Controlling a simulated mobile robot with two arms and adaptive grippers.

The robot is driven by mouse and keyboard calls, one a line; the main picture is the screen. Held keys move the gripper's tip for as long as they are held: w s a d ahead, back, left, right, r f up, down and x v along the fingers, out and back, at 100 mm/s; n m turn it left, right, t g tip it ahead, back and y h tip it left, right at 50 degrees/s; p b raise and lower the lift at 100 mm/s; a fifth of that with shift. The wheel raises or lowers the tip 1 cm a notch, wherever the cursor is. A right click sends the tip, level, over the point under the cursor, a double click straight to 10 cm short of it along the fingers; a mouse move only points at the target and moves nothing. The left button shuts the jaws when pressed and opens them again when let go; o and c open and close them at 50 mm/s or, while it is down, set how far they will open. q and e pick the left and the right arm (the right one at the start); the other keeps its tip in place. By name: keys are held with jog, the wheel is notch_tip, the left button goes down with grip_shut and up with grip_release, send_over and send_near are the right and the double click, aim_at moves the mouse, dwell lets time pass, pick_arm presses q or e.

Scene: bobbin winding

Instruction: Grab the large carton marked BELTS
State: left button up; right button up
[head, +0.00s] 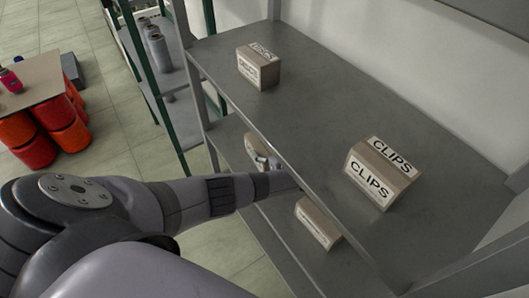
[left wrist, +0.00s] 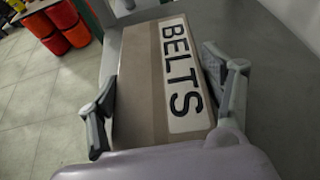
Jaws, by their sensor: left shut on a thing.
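The large tan carton marked BELTS (left wrist: 140,95) fills the middle of the left wrist view, its white label with black letters facing the camera. My left gripper (left wrist: 162,80) has one finger along each long side of it and is shut on it. In the head view my left arm reaches under the upper shelf board, which hides most of the gripper. A part of a carton (head: 252,147) shows there beside a grey finger, on the lower level; its lettering cannot be read. My right gripper is in neither view.
The upper grey shelf (head: 325,110) holds a large CLIPS carton (head: 378,175) and a smaller carton (head: 258,68). Another carton (head: 318,224) sits on a lower level, close to my arm. A rack with grey bottles (head: 158,48) and red bins (head: 65,135) stand to the left.

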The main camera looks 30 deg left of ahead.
pick_arm(q)
jog(key=c, duration=0.5)
jog(key=shift+r, duration=0.1)
